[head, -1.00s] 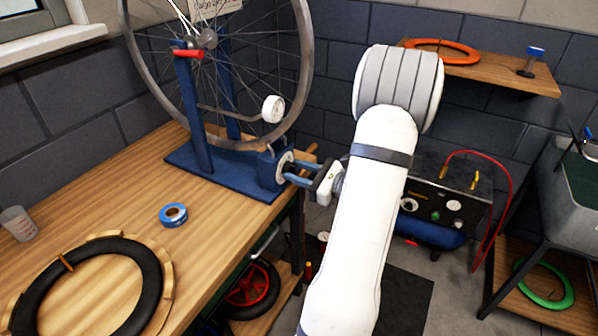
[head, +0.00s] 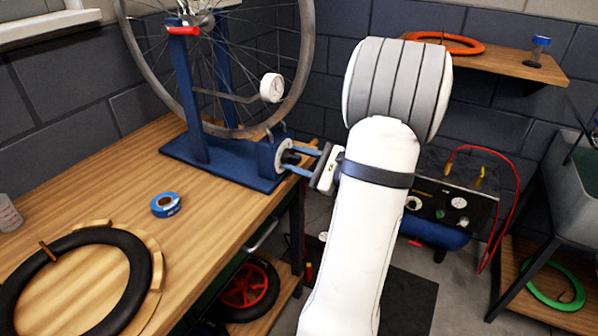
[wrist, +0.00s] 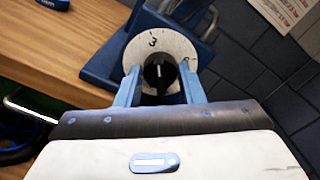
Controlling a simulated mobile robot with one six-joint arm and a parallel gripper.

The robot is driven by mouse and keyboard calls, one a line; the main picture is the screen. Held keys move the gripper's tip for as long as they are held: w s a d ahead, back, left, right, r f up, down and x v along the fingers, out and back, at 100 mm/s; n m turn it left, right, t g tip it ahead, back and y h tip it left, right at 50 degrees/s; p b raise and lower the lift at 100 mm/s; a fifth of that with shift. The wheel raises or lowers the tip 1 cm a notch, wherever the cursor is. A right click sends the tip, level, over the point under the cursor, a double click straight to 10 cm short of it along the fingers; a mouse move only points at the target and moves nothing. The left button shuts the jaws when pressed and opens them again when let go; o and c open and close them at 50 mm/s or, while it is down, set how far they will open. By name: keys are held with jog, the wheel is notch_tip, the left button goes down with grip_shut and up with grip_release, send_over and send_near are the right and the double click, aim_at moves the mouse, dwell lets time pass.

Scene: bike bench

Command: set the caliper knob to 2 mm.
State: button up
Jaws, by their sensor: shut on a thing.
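The caliper knob (wrist: 158,78) is a black round knob with a white pointer line, in the middle of a white dial (wrist: 140,48). The dial is on the blue stand's end block (head: 268,160). In the wrist view a "3" shows at the dial's top, and another mark at its right is too small to read. The pointer stands near upright, a little right of the "3". My gripper (head: 294,161) reaches in from the right. Its two blue fingers lie on either side of the knob, shut on it. The dial's lower part is hidden by the knob and gripper.
The blue stand holds a spoked wheel (head: 147,72) and a round gauge (head: 271,87) above the wooden bench (head: 130,175). Blue tape (head: 165,204) and a black tyre (head: 142,262) lie on the bench. A compressor (head: 455,205) stands behind my arm.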

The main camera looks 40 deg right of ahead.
jog(key=n+b, duration=0.2)
jog(key=f+n+b, duration=0.1)
jog(key=b, duration=0.2)
jog(key=shift+n, duration=0.4)
jog(key=n+b, duration=0.2)
jog(key=b, duration=0.1)
jog(key=shift+a+r, duration=0.1)
jog(key=shift+r, duration=0.05)
jog(key=shift+r+n+b, duration=0.15)
jog(key=shift+n+b, duration=0.55)
jog(key=shift+b, duration=0.25)
jog(key=shift+r, duration=0.1)
jog(key=o, duration=0.9)
jog(key=shift+o, duration=0.2)
